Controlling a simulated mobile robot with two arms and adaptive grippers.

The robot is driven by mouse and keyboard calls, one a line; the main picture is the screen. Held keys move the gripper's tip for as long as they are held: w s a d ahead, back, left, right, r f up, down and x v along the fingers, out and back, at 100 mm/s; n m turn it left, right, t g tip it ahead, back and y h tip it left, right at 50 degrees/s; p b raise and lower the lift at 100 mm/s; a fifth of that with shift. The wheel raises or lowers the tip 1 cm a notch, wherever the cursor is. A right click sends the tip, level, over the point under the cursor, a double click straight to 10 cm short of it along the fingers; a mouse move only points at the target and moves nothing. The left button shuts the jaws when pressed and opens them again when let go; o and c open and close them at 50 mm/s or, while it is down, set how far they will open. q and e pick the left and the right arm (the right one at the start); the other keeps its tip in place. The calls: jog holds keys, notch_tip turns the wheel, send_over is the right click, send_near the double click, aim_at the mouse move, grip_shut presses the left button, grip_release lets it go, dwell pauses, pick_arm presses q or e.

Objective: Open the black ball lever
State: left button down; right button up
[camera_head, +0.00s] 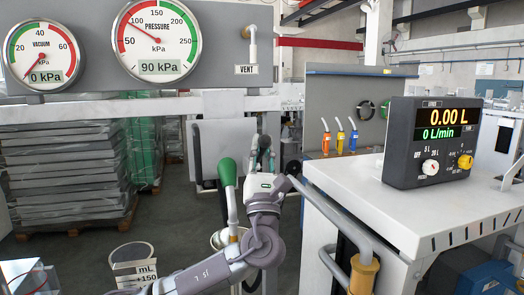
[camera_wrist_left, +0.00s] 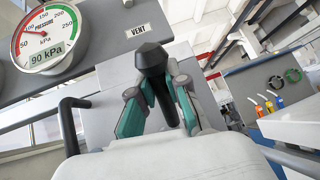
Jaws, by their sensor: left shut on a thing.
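The black ball lever (camera_wrist_left: 152,58) stands between the teal-padded fingers of my left gripper (camera_wrist_left: 158,98) in the left wrist view. Its dark knob shows above the fingers and its stem runs down between them. My left gripper is shut on it. In the head view my left gripper (camera_head: 262,162) is near the middle, and the lever is mostly hidden by the fingers. A green-handled lever (camera_head: 227,172) stands just left of the gripper, apart from it. My right gripper is in neither view.
A pressure gauge (camera_head: 157,38) reads 90 kPa and a vacuum gauge (camera_head: 42,55) reads 0 kPa. A VENT label (camera_head: 246,69) is on the panel. A meter box (camera_head: 433,142) reading 0.00 L sits on the white cabinet (camera_head: 345,180) at right. A grey rail (camera_head: 345,222) runs nearby.

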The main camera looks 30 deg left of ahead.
pick_arm(q)
jog(key=shift+s+r, duration=0.1)
jog(key=c, duration=1.3)
grip_release()
jog(key=shift+d, duration=0.1)
jog(key=shift+o, duration=0.8)
jog(key=shift+s+d, duration=0.1)
jog(key=shift+f, duration=0.2)
jog(key=v, duration=1.1)
jog(key=shift+s+f, duration=0.2)
jog(key=shift+s, duration=0.1)
jog(key=shift+d, duration=0.15)
